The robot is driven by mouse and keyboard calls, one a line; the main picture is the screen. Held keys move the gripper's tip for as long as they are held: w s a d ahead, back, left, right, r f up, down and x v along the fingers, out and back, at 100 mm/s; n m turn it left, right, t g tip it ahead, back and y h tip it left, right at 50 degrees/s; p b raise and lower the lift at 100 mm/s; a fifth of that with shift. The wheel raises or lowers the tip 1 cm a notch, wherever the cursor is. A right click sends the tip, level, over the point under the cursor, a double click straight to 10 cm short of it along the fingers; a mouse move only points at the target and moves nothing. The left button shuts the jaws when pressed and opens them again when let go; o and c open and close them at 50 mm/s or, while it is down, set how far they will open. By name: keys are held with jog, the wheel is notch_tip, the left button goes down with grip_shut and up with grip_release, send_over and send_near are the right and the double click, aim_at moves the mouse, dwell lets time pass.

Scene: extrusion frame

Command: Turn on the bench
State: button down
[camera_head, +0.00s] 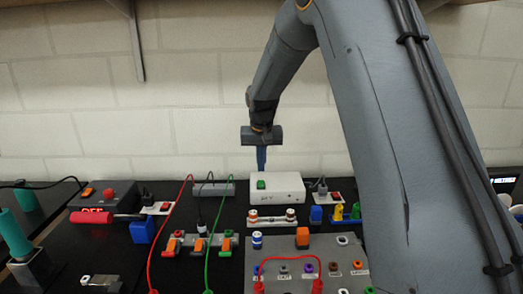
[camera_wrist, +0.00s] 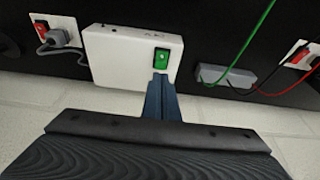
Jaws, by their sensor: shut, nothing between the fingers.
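A white box (camera_head: 290,184) with a green rocker switch (camera_head: 261,184) stands at the back of the dark bench (camera_head: 120,262). In the wrist view the box (camera_wrist: 120,58) shows with the green switch (camera_wrist: 161,58) near its right end. My gripper (camera_head: 261,168) is shut and empty, pointing down just behind and above the switch. In the wrist view the fingertips (camera_wrist: 160,78) sit at the edge of the switch; I cannot tell whether they touch it.
Sockets with red switches flank the white box, at left (camera_head: 165,206) and right (camera_head: 335,196). A grey block (camera_head: 212,189) with cables lies beside it. Red (camera_head: 159,232) and green (camera_head: 213,232) leads cross the bench. A panel of coloured jacks (camera_head: 318,252) lies in front.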

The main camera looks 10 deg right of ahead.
aim_at(261, 181)
jog(key=p+x, duration=0.2)
jog(key=x, duration=0.3)
jog(key=shift+f, duration=0.15)
jog(key=shift+f, duration=0.1)
jog(key=shift+w+f+b, duration=0.15)
jog(key=shift+f+b, duration=0.05)
jog(key=shift+b, duration=0.2)
jog(key=shift+r, duration=0.1)
jog(key=shift+s+a+p, duration=0.1)
jog(key=shift+s+p, duration=0.4)
jog(key=shift+s, duration=0.35)
jog(key=shift+r, duration=0.15)
